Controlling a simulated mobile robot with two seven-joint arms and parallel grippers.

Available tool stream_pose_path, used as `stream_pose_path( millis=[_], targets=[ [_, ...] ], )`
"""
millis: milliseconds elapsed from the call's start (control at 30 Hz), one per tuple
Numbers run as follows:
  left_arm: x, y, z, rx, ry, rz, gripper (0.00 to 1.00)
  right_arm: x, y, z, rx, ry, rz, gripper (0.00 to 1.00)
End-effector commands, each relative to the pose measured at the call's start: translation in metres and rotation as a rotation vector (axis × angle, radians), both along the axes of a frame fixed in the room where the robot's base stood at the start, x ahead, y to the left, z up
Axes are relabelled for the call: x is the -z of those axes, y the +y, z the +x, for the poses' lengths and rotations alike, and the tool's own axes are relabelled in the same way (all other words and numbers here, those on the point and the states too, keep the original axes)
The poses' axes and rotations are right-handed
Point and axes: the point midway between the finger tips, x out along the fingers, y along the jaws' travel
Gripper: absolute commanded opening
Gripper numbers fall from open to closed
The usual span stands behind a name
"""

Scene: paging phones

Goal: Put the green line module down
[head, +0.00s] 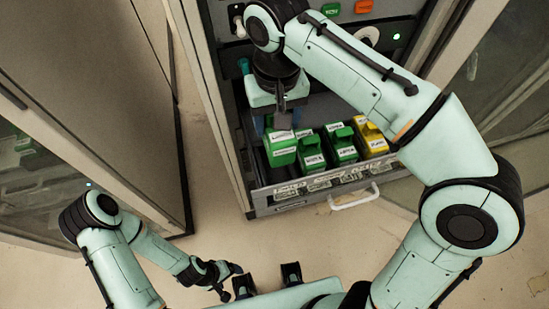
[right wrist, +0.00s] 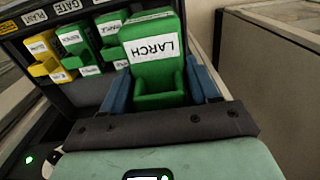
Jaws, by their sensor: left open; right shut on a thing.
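The green line module (head: 282,150), with a white label reading LARCH, is between the blue fingers of my right gripper (head: 278,122). The right wrist view shows the green line module (right wrist: 158,62) close up, with a finger of my right gripper (right wrist: 162,90) on each side. It is over the left end of the open drawer (head: 262,197), beside the other modules. I cannot tell whether its underside touches the drawer. My left gripper (head: 228,281) is open and empty, low in the head view, well away from the drawer.
Two green modules (head: 311,154) (head: 342,145) and a yellow module (head: 371,139) stand in a row right of the held one. The drawer has a white handle (head: 354,197) and front labels. A cabinet (head: 95,75) stands at left, with bare floor (head: 205,215) between.

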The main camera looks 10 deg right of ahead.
Motion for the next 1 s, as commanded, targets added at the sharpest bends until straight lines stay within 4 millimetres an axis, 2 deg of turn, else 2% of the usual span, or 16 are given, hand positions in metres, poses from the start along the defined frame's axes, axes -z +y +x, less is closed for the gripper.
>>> stream_pose_path(
  millis=[33, 100, 300, 500, 733, 1000],
  targets=[
    [0.009, 0.000, -0.004, 0.000, 0.005, 0.001, 0.81, 0.018, -0.001, -0.001, 0.001, 0.004, -0.001, 0.17],
    [0.014, 0.000, -0.007, -0.001, 0.008, 0.000, 0.81, 0.036, -0.001, -0.001, 0.001, 0.004, -0.001, 0.17],
    [0.024, 0.000, -0.011, 0.000, 0.012, 0.000, 0.81, 0.077, -0.001, -0.001, 0.001, 0.001, 0.000, 0.17],
    [0.027, 0.000, -0.012, -0.001, 0.014, 0.000, 0.81, 0.092, 0.000, 0.000, 0.000, -0.001, 0.001, 0.17],
    [0.034, 0.000, -0.014, -0.001, 0.016, 0.000, 0.81, 0.126, 0.000, 0.000, 0.000, 0.001, 0.000, 0.17],
    [0.034, 0.000, -0.014, -0.001, 0.016, 0.000, 0.81, 0.130, 0.000, 0.000, 0.000, -0.003, 0.002, 0.17]
  ],
)
